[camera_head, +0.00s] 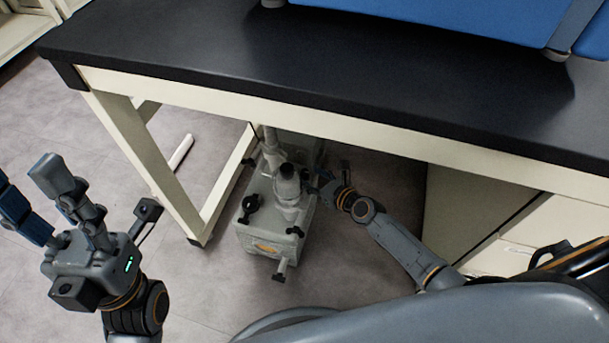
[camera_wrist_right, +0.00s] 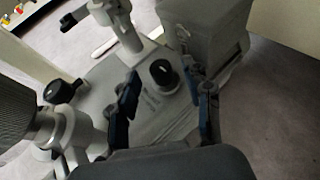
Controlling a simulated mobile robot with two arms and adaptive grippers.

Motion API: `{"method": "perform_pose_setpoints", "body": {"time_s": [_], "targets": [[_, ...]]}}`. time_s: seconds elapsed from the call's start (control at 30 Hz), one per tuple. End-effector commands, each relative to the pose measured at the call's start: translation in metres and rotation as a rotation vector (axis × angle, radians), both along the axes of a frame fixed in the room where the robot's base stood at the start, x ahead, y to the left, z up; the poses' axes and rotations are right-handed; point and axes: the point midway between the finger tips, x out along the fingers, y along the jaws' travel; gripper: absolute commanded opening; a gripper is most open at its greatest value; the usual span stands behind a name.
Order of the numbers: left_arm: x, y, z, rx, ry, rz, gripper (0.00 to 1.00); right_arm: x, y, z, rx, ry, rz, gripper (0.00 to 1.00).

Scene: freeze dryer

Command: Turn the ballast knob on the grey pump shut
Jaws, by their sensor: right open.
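The grey pump (camera_head: 262,238) stands on the floor under the bench, and its grey top (camera_wrist_right: 150,118) fills the middle of the right wrist view. A round black knob with a white mark (camera_wrist_right: 162,73) sits on that top. My right gripper (camera_wrist_right: 160,82) is open, with its fingertips apart on either side of the knob in that view. I see gaps on both sides; whether the tips reach down to it I cannot tell. In the head view my right gripper (camera_head: 322,184) is at the pump's right side, and this knob is hidden there. My left gripper (camera_head: 24,180) is open and empty, far left of the pump.
The black bench top (camera_head: 300,75) overhangs the pump. A cream bench leg (camera_head: 150,165) stands left of it and a cream cabinet (camera_head: 480,215) right of it. Another black knob (camera_wrist_right: 62,91) and grey pipe fittings (camera_head: 288,185) crowd the pump top. Floor in front is clear.

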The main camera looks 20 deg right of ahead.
Motion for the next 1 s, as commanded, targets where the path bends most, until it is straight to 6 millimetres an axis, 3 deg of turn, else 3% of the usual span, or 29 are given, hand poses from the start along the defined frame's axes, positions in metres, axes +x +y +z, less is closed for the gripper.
{"method": "perform_pose_setpoints", "body": {"time_s": [0.07, 0.23, 0.6, 0.87, 1.0], "targets": [[0.000, 0.000, -0.009, 0.000, 0.001, 0.000, 0.49, 0.012, 0.005, -0.008, 0.001, -0.001, 0.000, 0.49], [0.003, -0.001, -0.008, 0.003, -0.018, 0.001, 0.49, 0.027, 0.011, -0.013, 0.000, -0.001, 0.000, 0.49], [0.003, -0.001, -0.005, 0.006, -0.025, 0.001, 0.49, 0.031, 0.013, -0.014, 0.000, 0.001, 0.000, 0.49], [0.003, -0.001, -0.005, 0.005, -0.026, 0.001, 0.49, 0.031, 0.013, -0.014, 0.000, 0.001, 0.000, 0.00], [0.003, -0.001, -0.006, 0.004, -0.024, 0.001, 0.49, 0.031, 0.013, -0.015, -0.001, 0.001, 0.001, 0.00]]}}
